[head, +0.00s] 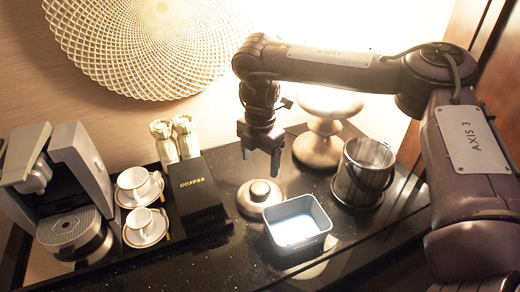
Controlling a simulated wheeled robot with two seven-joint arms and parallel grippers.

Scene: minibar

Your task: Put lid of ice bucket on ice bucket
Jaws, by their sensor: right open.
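The lid (260,197), a round dark-metal disc with a knob on top, lies on the black counter. The ice bucket (364,172), a dark, shiny cylinder with a handle, stands upright to its right, and no lid is seen on it. My right gripper (261,160) points down above and slightly behind the lid, its two fingers apart with nothing between them. My left gripper is not in view.
A pale-lined square container (297,224) stands just right of the lid. A lamp (318,150) stands behind. A black coffee box (199,193), cups on saucers (143,227) and a coffee machine (67,225) are left. The front counter is clear.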

